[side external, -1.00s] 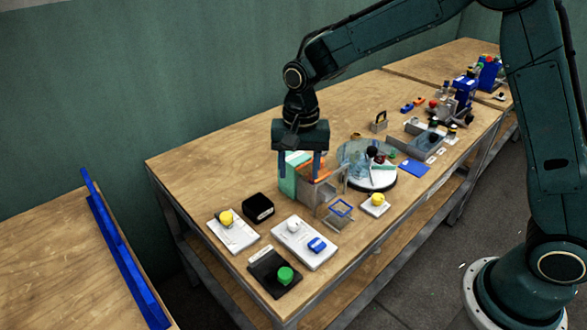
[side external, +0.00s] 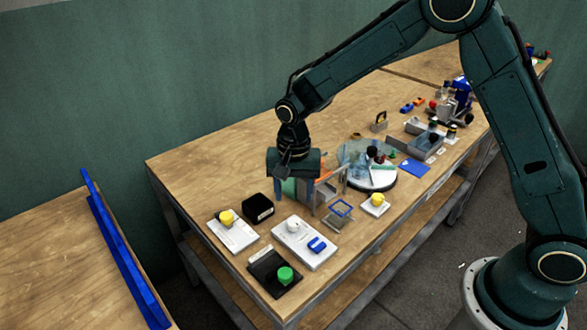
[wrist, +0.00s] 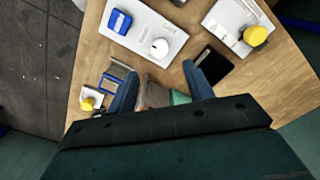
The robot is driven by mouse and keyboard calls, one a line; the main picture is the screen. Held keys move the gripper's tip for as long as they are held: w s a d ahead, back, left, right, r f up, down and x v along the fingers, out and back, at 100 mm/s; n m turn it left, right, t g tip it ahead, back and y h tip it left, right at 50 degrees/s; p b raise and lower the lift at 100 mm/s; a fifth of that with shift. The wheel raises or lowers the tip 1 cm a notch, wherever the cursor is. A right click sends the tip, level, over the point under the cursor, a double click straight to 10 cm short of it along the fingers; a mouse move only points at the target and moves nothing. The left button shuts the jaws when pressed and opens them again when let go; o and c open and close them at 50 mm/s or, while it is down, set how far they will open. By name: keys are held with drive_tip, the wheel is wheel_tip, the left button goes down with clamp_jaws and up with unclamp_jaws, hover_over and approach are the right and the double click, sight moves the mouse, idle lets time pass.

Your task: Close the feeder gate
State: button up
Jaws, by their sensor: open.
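A teal and grey box-shaped unit with an orange part (side external: 323,170) stands near the middle of the table. I take it for the feeder, but cannot tell which part is its gate. My gripper (side external: 296,194) is open and low over this unit, one finger toward each side. Its palm hides most of the unit's top in the side view. In the wrist view my gripper (wrist: 159,75) shows two spread fingers, with the teal part (wrist: 180,97) partly visible between them. I cannot tell whether the fingers touch the unit.
A black box (side external: 258,207), a white panel with a blue switch (side external: 305,247), a yellow-button plate (side external: 229,236) and a green-button plate (side external: 268,277) lie in front.

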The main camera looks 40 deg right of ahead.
sight(294, 222)
wheel_tip(294, 222, down, 9)
drive_tip(key=shift+r, duration=0.1)
idle(0.4)
drive_tip(key=c, duration=1)
